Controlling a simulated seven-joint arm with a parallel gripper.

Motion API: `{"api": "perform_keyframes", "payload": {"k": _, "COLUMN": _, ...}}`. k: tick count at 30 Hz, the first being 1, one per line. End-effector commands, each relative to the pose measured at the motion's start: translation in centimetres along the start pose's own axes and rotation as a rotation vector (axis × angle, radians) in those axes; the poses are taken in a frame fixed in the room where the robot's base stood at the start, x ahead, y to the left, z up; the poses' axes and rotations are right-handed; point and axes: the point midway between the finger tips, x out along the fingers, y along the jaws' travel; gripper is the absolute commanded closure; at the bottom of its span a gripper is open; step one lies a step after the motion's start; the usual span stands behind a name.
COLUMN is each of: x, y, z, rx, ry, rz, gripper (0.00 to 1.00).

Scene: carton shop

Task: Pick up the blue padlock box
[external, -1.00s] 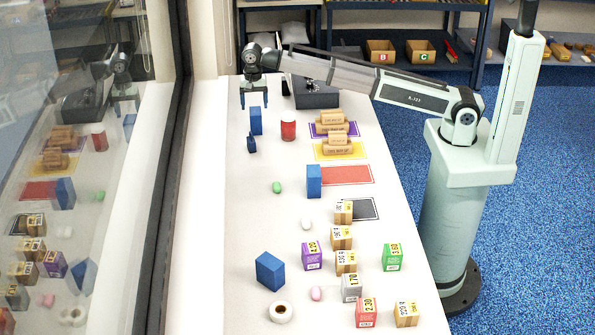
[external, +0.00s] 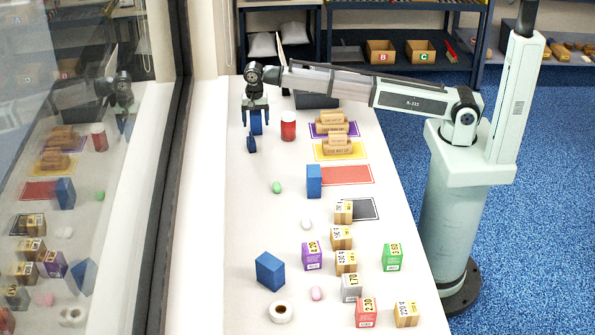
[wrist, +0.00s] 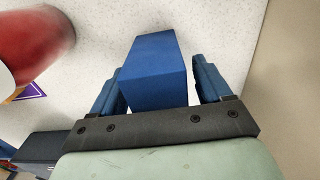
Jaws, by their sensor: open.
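A blue box (external: 257,122) stands on the white table near its far left end; no padlock mark can be read on it. My gripper (external: 256,117) is open and pointing down, with its blue fingers around the box's upper part. In the wrist view, the blue box (wrist: 156,72) lies between the two open fingers (wrist: 157,66), with a visible gap at the right finger. Contact at the left finger is unclear. Other blue boxes stand mid-table (external: 314,181) and near the front left (external: 270,271).
Wooden blocks (external: 335,146) lie on coloured mats further right. A glass partition runs along the left.

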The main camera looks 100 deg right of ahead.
Motion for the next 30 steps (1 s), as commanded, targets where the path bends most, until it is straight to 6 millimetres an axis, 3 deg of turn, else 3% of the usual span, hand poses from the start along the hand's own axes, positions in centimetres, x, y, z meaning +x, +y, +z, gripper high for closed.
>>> {"api": "perform_keyframes", "payload": {"k": 3, "x": -0.04, "y": 0.00, "z": 0.00, "rx": 0.000, "ry": 0.000, "rz": 0.000, "gripper": 0.23}}
{"api": "perform_keyframes", "payload": {"k": 22, "x": -0.06, "y": 0.01, "z": 0.00, "rx": 0.000, "ry": 0.000, "rz": 0.000, "gripper": 0.84}}
{"api": "perform_keyframes", "payload": {"k": 30, "x": -0.23, "y": -0.02, "z": -0.01, "rx": 0.000, "ry": 0.000, "rz": 0.000, "gripper": 0.86}}
